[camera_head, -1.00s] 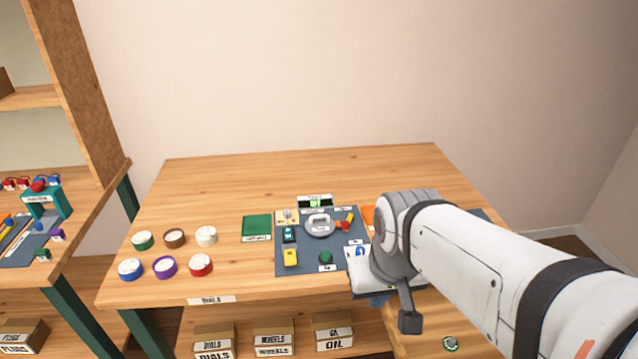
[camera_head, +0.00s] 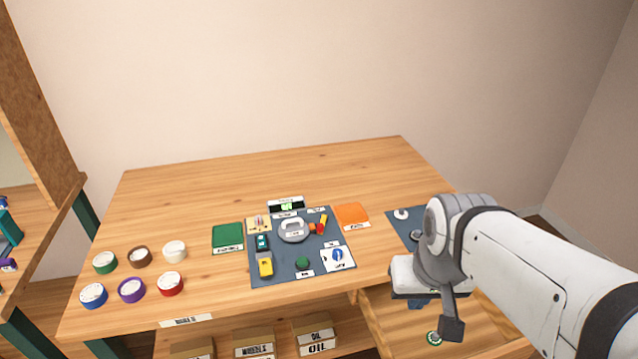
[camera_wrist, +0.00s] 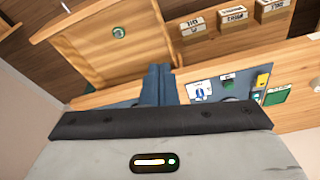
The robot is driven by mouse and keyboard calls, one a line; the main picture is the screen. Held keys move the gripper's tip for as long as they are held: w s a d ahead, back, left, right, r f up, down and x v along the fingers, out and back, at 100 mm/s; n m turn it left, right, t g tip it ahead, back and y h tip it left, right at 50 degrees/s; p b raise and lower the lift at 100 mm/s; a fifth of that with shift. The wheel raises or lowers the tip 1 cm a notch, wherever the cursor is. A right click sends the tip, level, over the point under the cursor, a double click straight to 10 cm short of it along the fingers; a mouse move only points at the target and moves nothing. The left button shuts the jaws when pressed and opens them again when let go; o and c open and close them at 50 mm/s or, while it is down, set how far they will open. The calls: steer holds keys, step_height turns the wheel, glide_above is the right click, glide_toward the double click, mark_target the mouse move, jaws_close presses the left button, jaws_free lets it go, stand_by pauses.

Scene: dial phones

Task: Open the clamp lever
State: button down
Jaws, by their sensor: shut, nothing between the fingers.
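A round grey fixture (camera_head: 293,230) sits on the dark mat (camera_head: 285,270) in the head view. A small red and yellow part (camera_head: 319,225) is at its right side. The labels are too small to read, so I cannot tell for sure which part is the clamp lever. My gripper (camera_head: 415,303) is near the table's front edge, to the right of this mat and apart from the fixture. My arm hides part of it. In the wrist view the fingers of my gripper (camera_wrist: 158,83) are together and empty.
On the mat are a yellow piece (camera_head: 265,267), a green knob (camera_head: 303,263) and a white card with a blue dial (camera_head: 337,257). Several round dials, including a red one (camera_head: 170,284), stand at left. An orange pad (camera_head: 352,215) lies right. The table's back is clear.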

steer(key=w+a+f+n+t+h+b, duration=0.1)
steer(key=w+a+f+n+b, duration=0.2)
steer(key=w+b, duration=0.35)
steer(key=w+a+f+n+t+b, duration=0.1)
steer(key=w+a+f+b, duration=0.2)
steer(key=w+a+b, duration=0.4)
steer(key=w+a+f+n+t+b, duration=0.2)
steer(key=w+a+b, duration=0.4)
steer(key=w+a, duration=0.5)
steer(key=shift+a+f+n+t, duration=0.3)
steer(key=shift+a+f+n, duration=0.1)
steer(key=shift+a, duration=0.3)
steer(key=b+x, duration=0.1)
steer(key=x, duration=0.4)
steer(key=b+x, duration=0.1)
steer(key=x, duration=0.3)
steer(key=shift+w+d+f+b, duration=0.15)
steer(key=shift+d+f+b, duration=0.1)
steer(key=shift+f+b, duration=0.1)
steer(key=shift+w+d, duration=1.15)
steer(key=shift+d, duration=0.05)
steer(key=shift+w+d, duration=0.3)
